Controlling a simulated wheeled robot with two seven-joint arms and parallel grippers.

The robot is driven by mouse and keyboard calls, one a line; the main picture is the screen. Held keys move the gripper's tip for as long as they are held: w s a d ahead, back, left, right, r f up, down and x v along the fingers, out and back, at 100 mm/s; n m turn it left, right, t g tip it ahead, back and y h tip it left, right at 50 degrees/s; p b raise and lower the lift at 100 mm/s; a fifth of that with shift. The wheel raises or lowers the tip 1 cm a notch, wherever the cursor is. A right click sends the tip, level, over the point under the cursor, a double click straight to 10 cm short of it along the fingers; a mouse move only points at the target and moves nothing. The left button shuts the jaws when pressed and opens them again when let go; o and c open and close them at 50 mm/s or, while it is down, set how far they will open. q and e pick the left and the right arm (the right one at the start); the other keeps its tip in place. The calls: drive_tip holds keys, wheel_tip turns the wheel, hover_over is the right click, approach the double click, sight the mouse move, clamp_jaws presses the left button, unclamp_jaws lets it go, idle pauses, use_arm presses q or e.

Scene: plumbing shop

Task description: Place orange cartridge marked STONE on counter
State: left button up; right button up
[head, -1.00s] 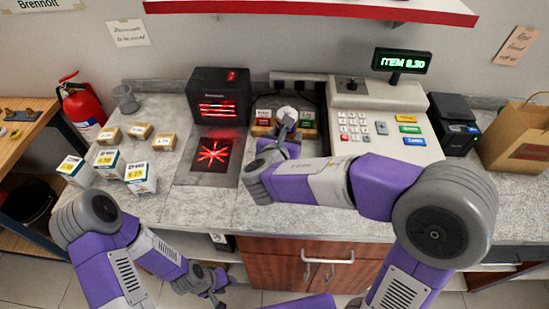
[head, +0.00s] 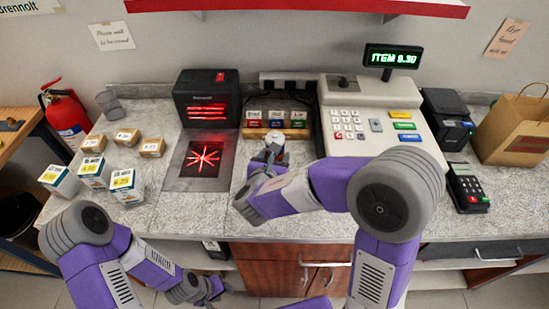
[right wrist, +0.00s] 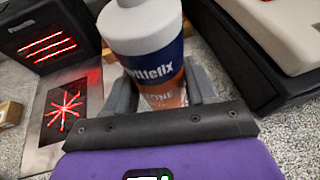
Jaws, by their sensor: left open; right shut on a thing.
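The cartridge (head: 274,142) has a white top and shows in my right gripper (head: 271,160) in the head view. In the right wrist view the cartridge (right wrist: 145,45) has a white cap, a dark blue band reading "ttlefix" and an orange band ending in "ONE"; the rest is hidden. The right fingers are shut on its lower part. It is over the front part of the grey counter (head: 300,212), right of the scanner plate; whether it touches the counter I cannot tell. My left gripper (head: 210,291) is open and empty, low in front of the counter.
A scanner (head: 207,98) with a red-lit plate (head: 202,160) stands left. A wooden rack (head: 283,133) with labelled blocks lies behind the cartridge. A cash register (head: 368,120) and card terminal (head: 467,187) stand right. Small boxes (head: 123,185) stand left. The counter's front strip is clear.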

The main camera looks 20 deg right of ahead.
drive_tip(key=shift+f, duration=0.1)
drive_tip(key=o, duration=1.4)
drive_tip(key=p+v, duration=0.1)
drive_tip(key=v, duration=1.1)
drive_tip(key=shift+p, duration=0.3)
drive_tip(key=shift+s, duration=0.1)
